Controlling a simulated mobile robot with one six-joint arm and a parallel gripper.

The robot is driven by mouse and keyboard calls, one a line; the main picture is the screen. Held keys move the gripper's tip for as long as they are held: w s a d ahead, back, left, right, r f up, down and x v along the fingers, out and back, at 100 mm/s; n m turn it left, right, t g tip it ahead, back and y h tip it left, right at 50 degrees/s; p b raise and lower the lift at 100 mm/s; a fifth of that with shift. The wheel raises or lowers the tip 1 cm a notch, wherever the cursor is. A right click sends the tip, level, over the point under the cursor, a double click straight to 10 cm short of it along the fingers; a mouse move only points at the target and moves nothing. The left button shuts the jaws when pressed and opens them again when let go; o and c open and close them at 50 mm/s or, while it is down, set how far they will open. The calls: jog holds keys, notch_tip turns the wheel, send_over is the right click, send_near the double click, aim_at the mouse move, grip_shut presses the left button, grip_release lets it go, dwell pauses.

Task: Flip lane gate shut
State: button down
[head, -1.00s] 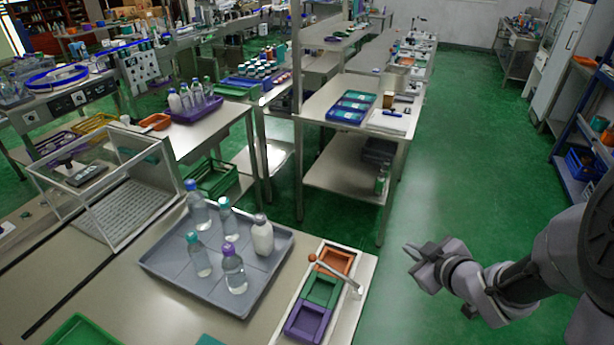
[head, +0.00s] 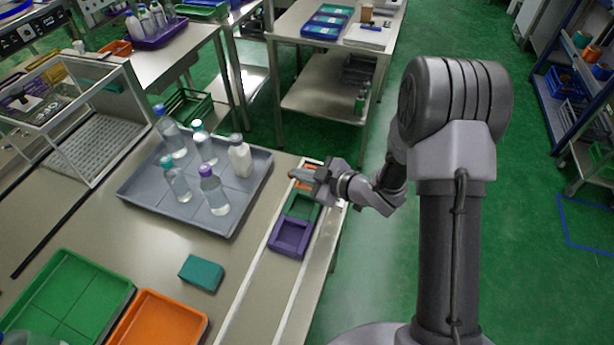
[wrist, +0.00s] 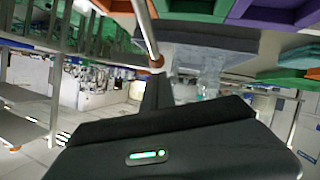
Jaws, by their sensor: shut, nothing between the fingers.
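The lane gate (wrist: 147,32) shows in the wrist view as a slim metal bar with an orange knob (wrist: 156,62) at its end. The knob is right by the tips of my gripper (wrist: 157,82); I cannot tell whether they touch. My gripper is shut and empty. In the head view my gripper (head: 298,176) is over the far end of the lane (head: 262,274), and it hides most of the gate. The lane holds an orange holder (head: 307,165) partly behind my gripper, a green holder (head: 301,207) and a purple holder (head: 289,237).
A grey tray (head: 245,203) with several bottles stands left of the lane. A teal block (head: 202,273), a green tray (head: 62,300) and an orange tray (head: 160,322) are nearer. A clear-sided box (head: 95,125) stands far left. Green floor is open to the right.

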jog(key=shift+w+a+f, duration=0.1)
jog(key=shift+w+f, duration=0.1)
jog(key=shift+f, duration=0.15)
jog(key=f+h, duration=0.1)
jog(key=a+f+g+h, duration=0.1)
jog(key=f, duration=0.1)
jog(key=a+f, duration=0.1)
jog(key=f, duration=0.1)
jog(key=shift+w+a+f+n+g+h, duration=0.15)
jog(key=shift+w+n+g+h, duration=0.15)
jog(key=shift+w+h, duration=0.1)
jog(key=shift+s, duration=0.1)
